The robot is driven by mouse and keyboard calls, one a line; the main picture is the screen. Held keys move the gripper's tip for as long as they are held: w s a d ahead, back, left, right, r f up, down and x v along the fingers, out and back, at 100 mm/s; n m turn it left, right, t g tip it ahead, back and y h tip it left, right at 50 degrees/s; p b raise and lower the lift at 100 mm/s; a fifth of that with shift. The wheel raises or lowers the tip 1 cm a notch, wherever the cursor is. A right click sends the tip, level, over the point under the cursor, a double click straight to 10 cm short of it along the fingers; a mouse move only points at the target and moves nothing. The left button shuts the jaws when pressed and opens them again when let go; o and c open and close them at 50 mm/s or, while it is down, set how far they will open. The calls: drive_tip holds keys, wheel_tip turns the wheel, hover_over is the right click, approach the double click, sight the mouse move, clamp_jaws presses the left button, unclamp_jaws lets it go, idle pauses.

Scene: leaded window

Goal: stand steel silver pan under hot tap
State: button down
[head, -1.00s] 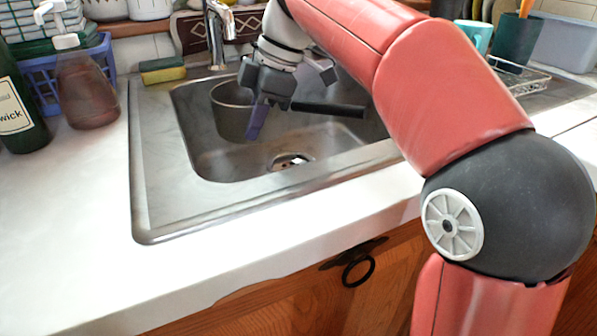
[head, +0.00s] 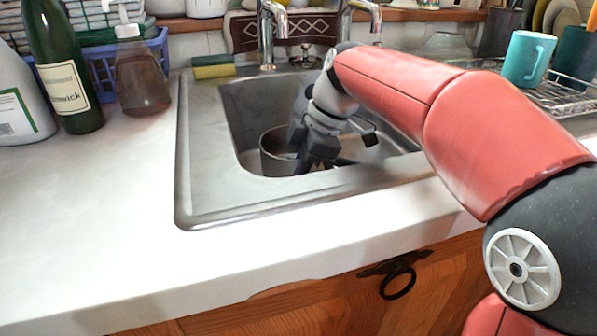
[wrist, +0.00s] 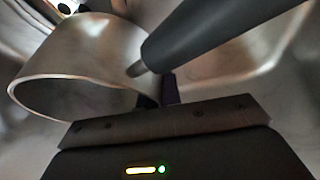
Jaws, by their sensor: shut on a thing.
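The steel silver pan (head: 273,152) is inside the sink's left part, below and in front of the left tap (head: 267,38). My gripper (head: 306,163) is down in the basin at the pan's right side, shut on the pan's dark handle (head: 345,162). In the wrist view, the pan (wrist: 85,55) is at left and tilted in the picture, and its handle (wrist: 215,30) runs to the upper right, close to the fingers (wrist: 162,92). Whether the pan's base touches the sink floor is hidden. No hot or cold mark is legible on the taps.
The sink (head: 205,185) has a second tap (head: 368,18) at the back right. A teal mug (head: 527,58) is on the rack at right. The front-left counter (head: 95,210) is clear.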

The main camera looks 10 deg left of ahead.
drive_tip(key=shift+f, duration=0.1)
drive_tip(key=c, duration=1.6)
unclamp_jaws()
drive_tip(key=p+v, duration=0.1)
drive_tip(key=v, duration=1.1)
drive_tip(key=shift+p, duration=0.4)
